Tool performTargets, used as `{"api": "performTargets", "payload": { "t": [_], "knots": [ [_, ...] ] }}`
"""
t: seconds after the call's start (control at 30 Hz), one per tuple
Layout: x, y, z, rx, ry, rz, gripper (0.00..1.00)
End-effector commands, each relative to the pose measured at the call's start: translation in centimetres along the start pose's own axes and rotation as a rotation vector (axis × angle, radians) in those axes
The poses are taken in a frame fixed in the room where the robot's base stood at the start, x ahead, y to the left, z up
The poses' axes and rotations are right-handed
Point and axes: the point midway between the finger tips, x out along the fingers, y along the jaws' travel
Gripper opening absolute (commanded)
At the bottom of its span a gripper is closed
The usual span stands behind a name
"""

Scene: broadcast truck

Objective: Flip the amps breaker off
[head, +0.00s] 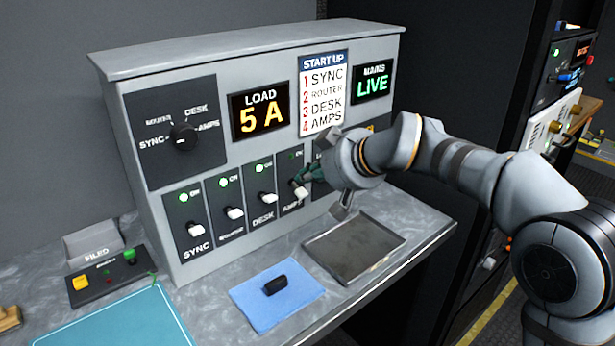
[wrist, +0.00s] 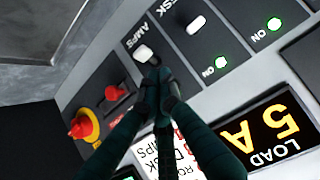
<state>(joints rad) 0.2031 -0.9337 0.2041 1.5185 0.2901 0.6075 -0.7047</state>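The amps breaker is a white toggle (head: 299,191) on a dark plate, fourth in the row on the grey panel. It also shows in the wrist view (wrist: 143,52), just beyond my fingertips. My gripper (head: 309,176) is at the amps plate, its dark green fingers close beside the toggle. In the wrist view my fingertips (wrist: 155,76) are together with nothing seen between them. I cannot tell whether they touch the toggle. The fingers hide the amps lamp in the wrist view. The load display (head: 260,116) reads 5 A.
The sync (head: 195,229), router (head: 234,213) and desk (head: 267,198) toggles stand to the left, with lit green lamps. A red knob on yellow (wrist: 80,126) and a red lever (wrist: 116,93) are near my gripper. A tray (head: 354,250) and blue cloth (head: 296,293) lie below.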

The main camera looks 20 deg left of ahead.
Motion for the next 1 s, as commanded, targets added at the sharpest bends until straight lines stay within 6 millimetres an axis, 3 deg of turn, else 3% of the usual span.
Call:
{"api": "performTargets", "payload": {
  "t": [0.37, 0.8, 1.0],
  "knots": [
    [-0.8, 0.0, 0.2, -0.001, 0.002, 0.000, 0.00],
    [-7.9, -0.8, 1.1, -0.009, 0.002, -0.011, 0.00],
    [-9.3, -1.0, 1.3, -0.011, 0.000, -0.015, 0.00]
  ]
}}
